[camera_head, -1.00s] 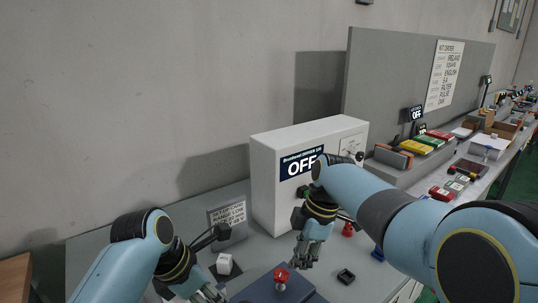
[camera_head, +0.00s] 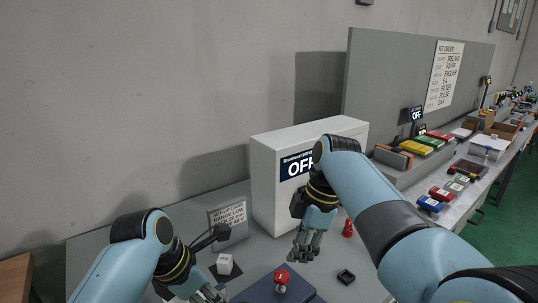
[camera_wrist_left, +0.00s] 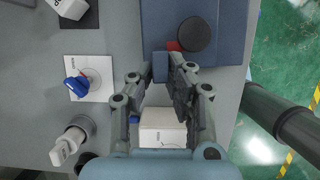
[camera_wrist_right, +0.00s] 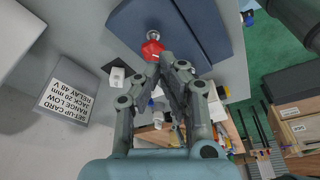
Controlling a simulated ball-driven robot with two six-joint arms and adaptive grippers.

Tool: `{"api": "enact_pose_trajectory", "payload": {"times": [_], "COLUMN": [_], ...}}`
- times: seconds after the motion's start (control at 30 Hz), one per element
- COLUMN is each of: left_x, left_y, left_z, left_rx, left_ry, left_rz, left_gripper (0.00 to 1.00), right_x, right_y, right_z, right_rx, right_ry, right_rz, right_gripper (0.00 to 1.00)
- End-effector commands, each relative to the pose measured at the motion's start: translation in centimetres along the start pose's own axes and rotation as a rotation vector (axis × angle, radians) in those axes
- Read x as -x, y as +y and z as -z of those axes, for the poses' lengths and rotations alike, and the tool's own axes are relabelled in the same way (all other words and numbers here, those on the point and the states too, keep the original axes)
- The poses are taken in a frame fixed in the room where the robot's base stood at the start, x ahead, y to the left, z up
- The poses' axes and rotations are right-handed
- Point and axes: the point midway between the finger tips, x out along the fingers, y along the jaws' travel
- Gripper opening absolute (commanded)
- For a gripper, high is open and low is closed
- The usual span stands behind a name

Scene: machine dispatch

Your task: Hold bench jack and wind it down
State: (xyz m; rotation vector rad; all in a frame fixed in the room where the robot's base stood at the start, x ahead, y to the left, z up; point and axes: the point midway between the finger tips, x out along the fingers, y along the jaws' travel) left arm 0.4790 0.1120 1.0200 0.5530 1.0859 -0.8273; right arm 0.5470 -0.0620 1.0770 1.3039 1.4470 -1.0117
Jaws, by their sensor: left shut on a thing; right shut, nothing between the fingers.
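The bench jack (camera_head: 265,290) is a dark blue block low in the head view, with a red knob (camera_head: 282,277) on a metal stem. My left gripper (camera_head: 216,294) is shut on a blue tab (camera_wrist_left: 160,68) at the jack's edge, as the left wrist view shows. That view also shows a dark round disc (camera_wrist_left: 195,35) and a bit of red on the jack. My right gripper (camera_head: 304,251) is shut and empty, above and behind the jack. In the right wrist view its tips (camera_wrist_right: 170,60) appear close to the red knob (camera_wrist_right: 152,48); I cannot tell if they touch.
A white cabinet (camera_head: 270,160) with an OFF display stands behind. A set-up card (camera_head: 228,220), a white block (camera_head: 224,263), a red piece (camera_head: 348,228) and a small black piece (camera_head: 346,277) are around the jack. Coloured boxes lie along the bench at right.

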Motion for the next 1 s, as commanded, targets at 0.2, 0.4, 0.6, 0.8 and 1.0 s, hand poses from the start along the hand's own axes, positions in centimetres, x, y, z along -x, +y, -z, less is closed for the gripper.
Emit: {"api": "enact_pose_trajectory", "payload": {"times": [0.2, 0.4, 0.6, 0.8, 1.0], "left_x": [0.0, 0.0, 0.0, 0.0, 0.0], "left_y": [0.0, 0.0, -0.1, -0.1, -0.1], "left_z": [0.1, 0.1, 0.0, 0.0, 0.0], "left_rx": [-0.001, -0.001, -0.001, -0.001, -0.001], "left_ry": [0.002, 0.001, 0.001, 0.0, 0.0], "left_rz": [0.001, 0.001, 0.001, 0.002, 0.002], "left_gripper": [0.0, 0.0, 0.0, 0.0, 0.0], "right_x": [-2.4, -4.8, -6.2, -6.5, -6.5], "right_y": [-0.1, 0.0, 0.0, 0.0, 0.0], "right_z": [-0.7, -1.3, -1.6, -1.7, -1.8], "right_rx": [0.0, 0.0, 0.0, 0.0, 0.0], "right_ry": [-0.002, -0.001, -0.001, -0.001, -0.002], "right_rz": [0.004, 0.003, 0.001, 0.0, 0.0], "right_gripper": [0.0, 0.0, 0.0, 0.0, 0.0]}}
